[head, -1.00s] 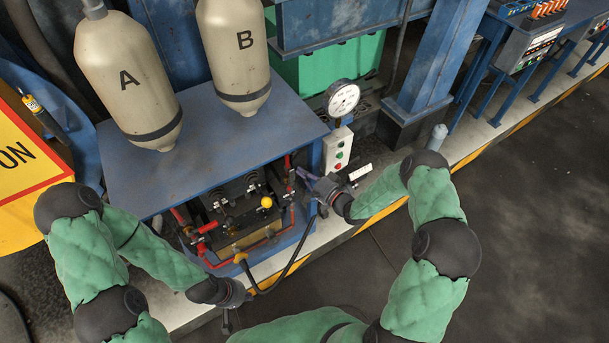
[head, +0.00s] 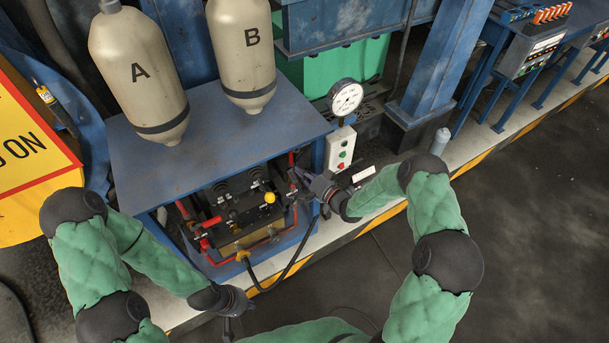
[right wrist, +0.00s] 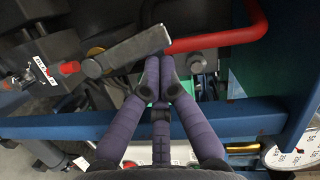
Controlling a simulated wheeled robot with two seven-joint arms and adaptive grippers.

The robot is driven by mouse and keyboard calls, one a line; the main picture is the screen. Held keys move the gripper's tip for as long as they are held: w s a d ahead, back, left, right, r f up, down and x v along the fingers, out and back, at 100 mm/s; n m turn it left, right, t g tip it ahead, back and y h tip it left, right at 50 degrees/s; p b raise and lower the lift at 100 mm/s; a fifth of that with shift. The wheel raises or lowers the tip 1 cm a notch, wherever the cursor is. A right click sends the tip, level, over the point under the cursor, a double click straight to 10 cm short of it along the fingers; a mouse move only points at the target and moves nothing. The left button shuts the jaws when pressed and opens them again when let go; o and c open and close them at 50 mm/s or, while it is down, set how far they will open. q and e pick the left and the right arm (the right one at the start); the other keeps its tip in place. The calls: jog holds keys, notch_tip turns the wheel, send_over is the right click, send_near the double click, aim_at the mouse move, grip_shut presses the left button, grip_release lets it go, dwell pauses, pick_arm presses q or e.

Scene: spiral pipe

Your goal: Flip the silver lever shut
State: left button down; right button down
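The silver lever (right wrist: 135,50) is a flat grey bar in the right wrist view, slanting up to the right from a round pivot. Its free end lies just beyond my right fingertips; I cannot tell if they touch it. My right gripper (right wrist: 161,80) has its purple fingers drawn together with nothing visible between them. In the head view my right gripper (head: 301,174) is at the right side of the valve unit, and the lever is too small to make out there. My left gripper (head: 228,325) hangs low in front of the unit, its fingers mostly hidden.
A red pipe (right wrist: 225,40) runs close to the right of the lever. A blue frame bar (right wrist: 70,124) crosses beneath my fingers. The blue table (head: 220,120) overhangs the valve unit and carries tanks A (head: 140,72) and B (head: 242,52). A gauge (head: 345,97) stands to the right.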

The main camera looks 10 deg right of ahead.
jog(key=a+n, duration=0.2)
jog(key=n, duration=0.1)
jog(key=shift+s+a+h, duration=0.35)
jog(key=shift+s+h, duration=0.05)
jog(key=n, duration=0.1)
jog(key=a+n+b, duration=0.1)
jog(key=a+f+n+h, duration=0.1)
jog(key=shift+s+a+g+b, duration=0.2)
jog(key=shift+s+g+b, duration=0.1)
jog(key=shift+s+b, duration=0.05)
jog(key=a+f+n+b, duration=0.1)
jog(key=n, duration=0.1)
jog(key=a+f+n+h+b, duration=0.1)
jog(key=shift+s+a+n, duration=0.2)
jog(key=shift+s+n, duration=0.15)
jog(key=shift+n, duration=0.05)
jog(key=shift+s+a+f+b, duration=0.1)
jog(key=shift+a+f+b, duration=0.35)
jog(key=shift+f+b, duration=0.55)
jog(key=shift+r, duration=0.1)
